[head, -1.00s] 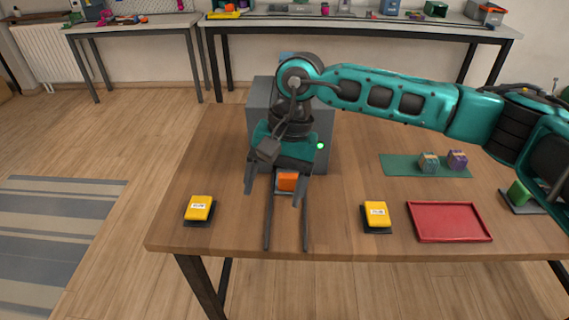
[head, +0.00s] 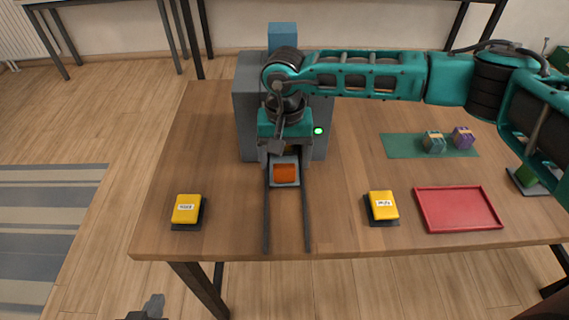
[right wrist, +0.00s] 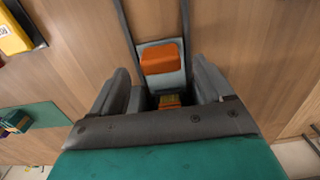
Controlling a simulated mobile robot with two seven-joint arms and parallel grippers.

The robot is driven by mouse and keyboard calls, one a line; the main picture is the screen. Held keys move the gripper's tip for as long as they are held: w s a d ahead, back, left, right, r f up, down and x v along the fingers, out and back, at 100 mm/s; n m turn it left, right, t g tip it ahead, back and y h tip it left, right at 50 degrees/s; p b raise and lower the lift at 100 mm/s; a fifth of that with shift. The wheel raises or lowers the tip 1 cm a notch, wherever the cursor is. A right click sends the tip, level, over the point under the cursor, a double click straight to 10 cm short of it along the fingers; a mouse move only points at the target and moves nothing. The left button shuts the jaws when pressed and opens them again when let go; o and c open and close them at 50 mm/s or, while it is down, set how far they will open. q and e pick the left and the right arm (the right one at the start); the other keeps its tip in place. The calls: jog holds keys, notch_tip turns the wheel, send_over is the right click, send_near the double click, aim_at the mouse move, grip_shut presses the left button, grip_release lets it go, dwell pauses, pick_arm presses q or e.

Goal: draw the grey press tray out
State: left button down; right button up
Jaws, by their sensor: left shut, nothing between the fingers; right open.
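The grey press tray (head: 285,160) lies between two dark rails in front of the grey press (head: 248,115). An orange block (head: 285,174) is on it. The right wrist view also shows the tray (right wrist: 172,80) and the orange block (right wrist: 160,58). My right gripper (head: 286,156) is at the press mouth, above the tray's rear end. In the right wrist view my right gripper (right wrist: 162,88) is open, one finger on each side of the tray, with no clear contact. My left gripper (head: 153,305) is only partly in view at the bottom left, shut and away from the table.
Yellow boxes on dark pads stand left (head: 187,209) and right (head: 382,205) of the rails. A red tray (head: 457,209) lies at the right. A green mat (head: 400,145) holds two small blocks. A green light (head: 318,131) shows on the press.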

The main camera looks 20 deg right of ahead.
aim_at(285, 166)
notch_tip(285, 166, down, 2)
jog(key=shift+f, duration=0.2)
pick_arm(q)
jog(key=shift+w+r, duration=0.25)
jog(key=shift+w, duration=0.15)
pick_arm(e)
jog(key=shift+f, duration=0.45)
pick_arm(q)
jog(key=shift+s+f, duration=0.1)
jog(key=shift+s, duration=0.15)
pick_arm(e)
jog(key=c, duration=1.4)
